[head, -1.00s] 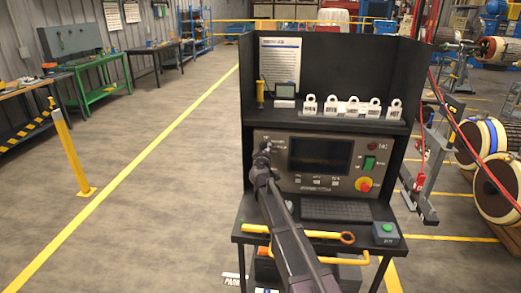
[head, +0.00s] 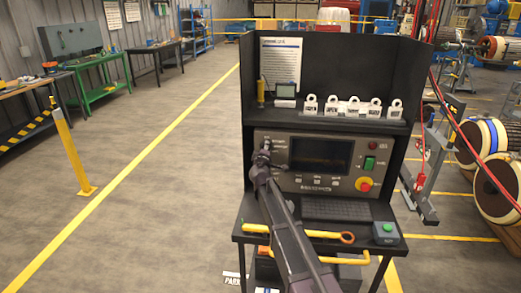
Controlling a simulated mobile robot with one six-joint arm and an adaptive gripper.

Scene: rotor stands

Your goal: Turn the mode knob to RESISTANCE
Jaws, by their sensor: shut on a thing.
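The mode knob is on the left part of the grey control panel (head: 288,184), and my gripper (head: 264,148) covers it in the head view. My gripper is shut on the knob, with my arm reaching up from the lower middle of the picture. The knob's pointer and its mode labels are hidden or too small to read. The panel's dark screen (head: 319,155) is to the right of my gripper, with no readable text.
A red button (head: 364,184) and a green switch (head: 369,163) sit at the panel's right. White tags (head: 353,107) stand on the shelf above.

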